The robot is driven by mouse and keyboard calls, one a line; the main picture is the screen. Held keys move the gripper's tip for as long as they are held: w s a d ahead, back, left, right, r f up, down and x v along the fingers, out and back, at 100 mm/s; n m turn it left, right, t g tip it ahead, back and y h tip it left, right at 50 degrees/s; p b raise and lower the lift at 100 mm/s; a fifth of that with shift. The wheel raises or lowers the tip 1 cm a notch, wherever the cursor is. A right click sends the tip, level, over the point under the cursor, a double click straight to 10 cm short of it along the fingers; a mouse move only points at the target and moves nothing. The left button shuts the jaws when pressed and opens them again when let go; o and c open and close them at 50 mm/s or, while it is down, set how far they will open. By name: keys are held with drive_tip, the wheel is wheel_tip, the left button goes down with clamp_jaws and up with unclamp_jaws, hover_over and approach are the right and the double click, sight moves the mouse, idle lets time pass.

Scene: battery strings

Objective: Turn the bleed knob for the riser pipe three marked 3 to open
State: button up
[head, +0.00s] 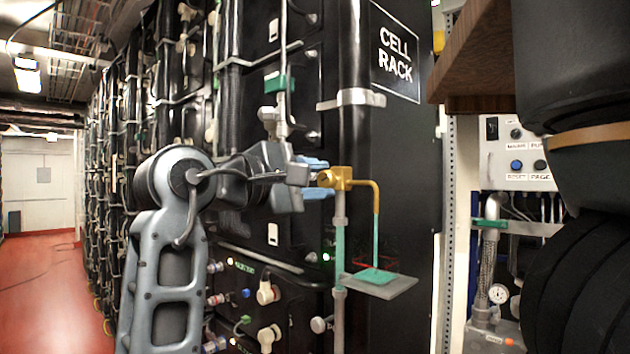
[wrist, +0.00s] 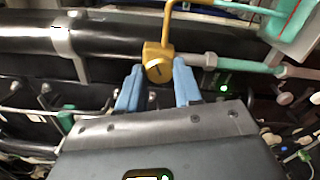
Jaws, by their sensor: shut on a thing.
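A brass bleed valve (head: 338,178) sits on a thin vertical riser pipe (head: 340,240) with grey and teal lengths, in front of the black rack. Its round knob face (wrist: 158,70) bears a dark line in the wrist view. My gripper (head: 314,178) has reached it from the left. Its blue fingers (wrist: 158,82) lie on both sides of the knob and are shut on it. A brass spout (head: 375,190) bends down on the right. A teal stream (head: 376,240) runs from it to a teal pool on a grey drip tray (head: 398,289). I cannot read a 3 on the pipe.
A black cabinet with a CELL RACK sign (head: 395,50) stands behind the valve. Other pipes and a teal-green fitting (head: 279,84) are close above my wrist. A panel with buttons (head: 518,150) and a gauge (head: 498,294) are at the right. Red floor (head: 55,285) is open at the left.

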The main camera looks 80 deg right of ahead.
drive_tip(key=n, duration=0.6)
drive_tip(key=shift+f, duration=0.1)
drive_tip(key=n, duration=0.6)
drive_tip(key=shift+n, duration=0.3)
idle(0.3)
drive_tip(key=o, duration=1)
drive_tip(key=shift+o, duration=0.2)
drive_tip(key=b+v, duration=0.1)
drive_tip(key=v, duration=0.7)
drive_tip(key=shift+b, duration=0.4)
drive_tip(key=shift+s, duration=0.1)
